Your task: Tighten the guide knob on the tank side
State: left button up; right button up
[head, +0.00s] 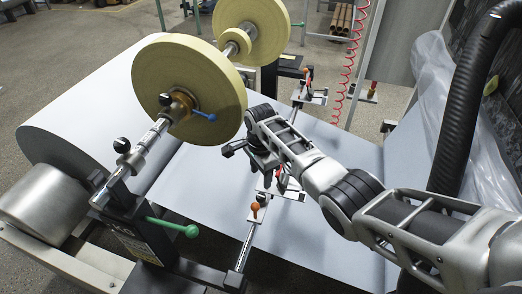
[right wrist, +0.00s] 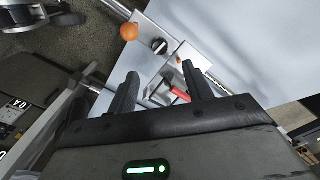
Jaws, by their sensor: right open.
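An orange ball knob (head: 255,207) stands on a small metal guide block on the rail at the front edge of the paper sheet. In the right wrist view, the orange ball (right wrist: 128,32) is beyond the fingers at upper left, beside a black knob (right wrist: 159,45) on a metal plate. A red part (right wrist: 179,93) shows between the fingers. My right gripper (head: 254,170) is over the paper, above and behind the orange knob. In the wrist view its fingers (right wrist: 159,72) are apart, with nothing held. I cannot tell which side is the tank side. My left gripper is out of view.
A large yellow roll disc (head: 185,85) on a shaft stands left of my right gripper. A green handle (head: 172,227) sticks out at front left. A second guide (head: 309,95) is at the far edge. A black hose (head: 460,105) hangs at right.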

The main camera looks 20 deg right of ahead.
notch_tip(320, 180, up, 6)
jog(key=shift+r, duration=0.1)
dwell(0.5)
jog(key=s+d+f+n+t, duration=0.1)
jog(key=s+f+n, duration=0.25)
jog(key=s, duration=0.35)
jog(key=s+f+n, duration=0.3)
jog(key=s+n, duration=0.2)
jog(key=s, duration=0.2)
jog(key=s+d+r+n+t, duration=0.15)
jog(key=s+r+n, duration=0.25)
jog(key=s, duration=0.5)
jog(key=s+d+r+n+t, duration=0.1)
jog(key=s+d+r+n, duration=0.3)
jog(key=s, duration=0.5)
jog(key=w+a+f+t+y, duration=0.1)
jog(key=w+a+f+t, duration=0.2)
jog(key=f, duration=0.2)
jog(key=w+a+f+n+t+y, duration=0.1)
jog(key=w+a+f+t, duration=0.2)
jog(key=f, duration=0.2)
jog(key=shift+w+a+f+y, duration=0.2)
jog(key=shift+f+y, duration=0.1)
